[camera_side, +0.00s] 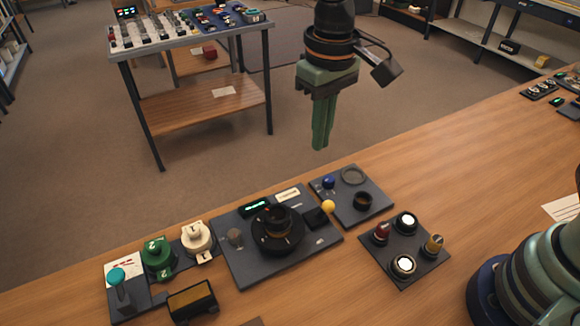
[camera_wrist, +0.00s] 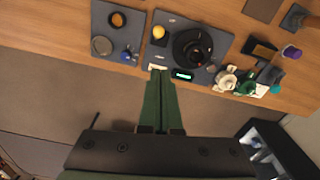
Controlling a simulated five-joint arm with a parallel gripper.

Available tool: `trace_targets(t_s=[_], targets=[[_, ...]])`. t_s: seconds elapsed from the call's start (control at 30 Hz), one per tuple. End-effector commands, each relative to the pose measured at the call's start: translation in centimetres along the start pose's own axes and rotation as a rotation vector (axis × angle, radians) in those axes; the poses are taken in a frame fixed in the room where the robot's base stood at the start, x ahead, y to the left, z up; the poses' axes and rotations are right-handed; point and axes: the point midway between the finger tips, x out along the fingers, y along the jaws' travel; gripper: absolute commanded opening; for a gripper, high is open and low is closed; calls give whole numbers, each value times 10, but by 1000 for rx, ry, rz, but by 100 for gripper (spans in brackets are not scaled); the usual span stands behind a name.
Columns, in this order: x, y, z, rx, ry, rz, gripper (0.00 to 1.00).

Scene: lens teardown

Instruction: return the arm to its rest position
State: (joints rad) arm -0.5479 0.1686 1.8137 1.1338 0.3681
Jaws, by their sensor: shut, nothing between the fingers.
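My gripper (camera_side: 321,146) hangs high in the side view, above and beyond the table's far edge, pointing down. Its two green fingers are together with nothing between them. In the wrist view the shut fingers (camera_wrist: 160,76) reach up from the bottom, and the work plates appear beyond their tips. The gripper is apart from everything on the table. The lens (camera_side: 276,224) stands upright on its dark plate (camera_side: 232,268), below and left of the gripper in the side view. It also shows in the wrist view (camera_wrist: 194,50).
A plate (camera_side: 341,205) with a blue knob and rings lies right of the lens plate. A control plate (camera_side: 418,246) with several knobs and buttons is nearer. Green (camera_side: 158,254) and cream (camera_side: 196,238) knobs stand at left. The right tabletop (camera_side: 480,160) is mostly clear.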

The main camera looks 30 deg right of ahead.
Motion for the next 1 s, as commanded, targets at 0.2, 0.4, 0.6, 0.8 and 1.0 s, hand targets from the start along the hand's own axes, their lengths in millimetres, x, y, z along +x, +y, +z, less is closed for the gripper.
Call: trace_targets(t_s=[0.2, 0.4, 0.6, 0.8, 1.0], targets=[[-30, 60, 11, 54, 117, -27, 0], [-49, 119, 36, 103, 250, -24, 0], [-55, 165, 67, 146, 376, 10, 0], [-54, 189, 86, 170, 452, 46, 0], [-52, 188, 86, 195, 450, 38, 60]])
